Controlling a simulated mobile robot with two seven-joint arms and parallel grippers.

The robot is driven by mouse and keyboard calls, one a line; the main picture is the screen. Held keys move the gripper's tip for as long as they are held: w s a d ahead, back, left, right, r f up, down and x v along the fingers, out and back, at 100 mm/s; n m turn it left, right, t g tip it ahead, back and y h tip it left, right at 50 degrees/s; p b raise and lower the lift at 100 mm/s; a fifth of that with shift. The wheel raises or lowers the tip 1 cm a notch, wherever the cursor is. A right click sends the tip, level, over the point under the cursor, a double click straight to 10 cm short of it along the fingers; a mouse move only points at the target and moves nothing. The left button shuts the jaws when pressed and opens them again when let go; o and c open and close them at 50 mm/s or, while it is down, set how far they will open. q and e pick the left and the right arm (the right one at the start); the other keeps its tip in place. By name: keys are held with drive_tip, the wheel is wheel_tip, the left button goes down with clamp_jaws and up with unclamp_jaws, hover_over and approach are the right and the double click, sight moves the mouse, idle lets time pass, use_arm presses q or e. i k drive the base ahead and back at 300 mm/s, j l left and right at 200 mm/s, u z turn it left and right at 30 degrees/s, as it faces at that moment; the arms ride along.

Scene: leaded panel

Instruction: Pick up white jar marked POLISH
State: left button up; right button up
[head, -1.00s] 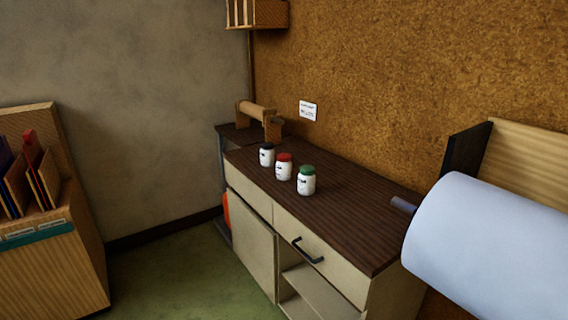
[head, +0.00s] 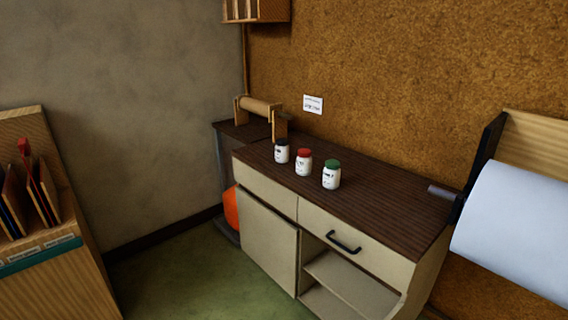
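Three white jars stand upright in a row on the dark wooden counter (head: 385,195) in the head view. The left one has a black lid (head: 282,151), the middle one a red lid (head: 303,162), and the right one a green lid (head: 331,175). Each has small dark marking on its front, too small to read, so I cannot tell which is marked POLISH. Neither of my grippers is in view.
The counter sits on a cream cabinet with a drawer with a black handle (head: 344,243) and open shelves. A wooden roller stand (head: 260,106) is behind the jars. A large white roll (head: 515,225) is at right, a wooden rack (head: 45,265) at left. Green floor (head: 190,285) is clear.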

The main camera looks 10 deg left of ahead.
sight(304, 160)
drive_tip(key=i+j+z, duration=0.25)
drive_tip(key=j, duration=0.85)
drive_tip(key=j+z, duration=0.25)
drive_tip(key=j, duration=0.85)
drive_tip(key=k, duration=0.05)
